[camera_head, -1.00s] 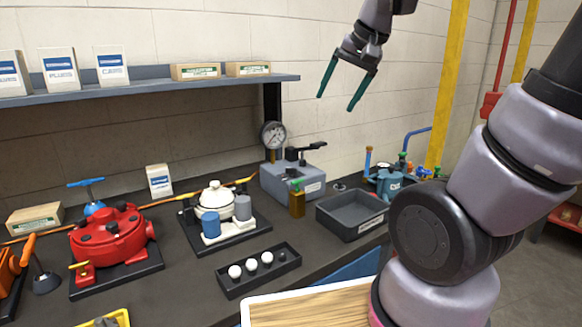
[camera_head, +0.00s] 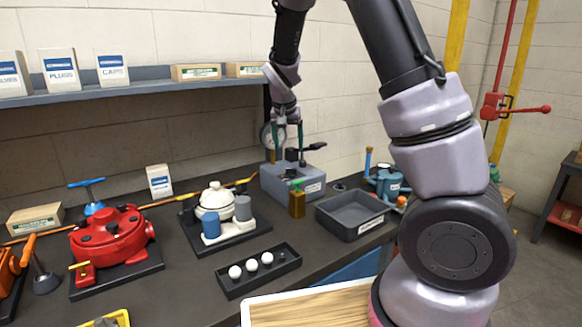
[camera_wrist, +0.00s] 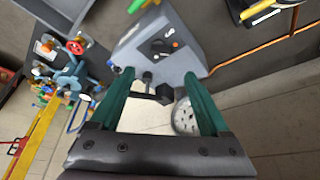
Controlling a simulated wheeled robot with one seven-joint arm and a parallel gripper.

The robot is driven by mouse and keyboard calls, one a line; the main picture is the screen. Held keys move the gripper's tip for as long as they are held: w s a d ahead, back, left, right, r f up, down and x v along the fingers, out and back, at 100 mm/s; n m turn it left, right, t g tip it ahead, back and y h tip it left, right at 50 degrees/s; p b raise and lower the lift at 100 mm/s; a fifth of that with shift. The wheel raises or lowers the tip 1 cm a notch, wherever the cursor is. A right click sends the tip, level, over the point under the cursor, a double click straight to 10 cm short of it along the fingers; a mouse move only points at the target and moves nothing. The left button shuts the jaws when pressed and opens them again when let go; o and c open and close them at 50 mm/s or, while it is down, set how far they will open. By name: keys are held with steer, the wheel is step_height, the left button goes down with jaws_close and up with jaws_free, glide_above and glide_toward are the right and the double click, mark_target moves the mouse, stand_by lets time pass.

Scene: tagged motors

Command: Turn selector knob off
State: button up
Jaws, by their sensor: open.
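A grey box (camera_head: 275,182) stands at the back of the bench in the head view; it also shows in the wrist view (camera_wrist: 135,52). A black knob (camera_wrist: 159,46) sits on its face in the wrist view, with a small red-orange spot beside it. I take this to be the selector knob. In the head view the knob (camera_head: 291,172) is small and its setting cannot be told. My gripper (camera_head: 287,146) is open and empty, pointing down above the box. In the wrist view its green fingers (camera_wrist: 159,72) are spread apart, with the knob beyond their tips.
A round gauge (camera_wrist: 186,117) stands close to one finger. A black lever (camera_head: 312,147) rises at the box top. A bottle with a green top (camera_head: 297,203) stands before the box, and a grey tray (camera_head: 346,231) lies to its right. The shelf (camera_head: 150,86) is at left.

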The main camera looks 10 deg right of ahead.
mark_target(292, 169)
steer(key=x, duration=1)
steer(key=shift+f, duration=0.15)
jaws_close()
steer(key=shift+d+n, duration=0.1)
steer(key=shift+n, duration=0.2)
steer(key=n+y, duration=0.1)
steer(key=n, duration=0.2)
steer(key=shift+d+n+y, duration=0.15)
steer(key=shift+n+y, duration=0.15)
steer(key=shift+y, duration=0.1)
steer(key=shift+s+n+y, duration=0.1)
steer(key=shift+n+y, duration=0.8)
steer(key=shift+n, duration=1.4)
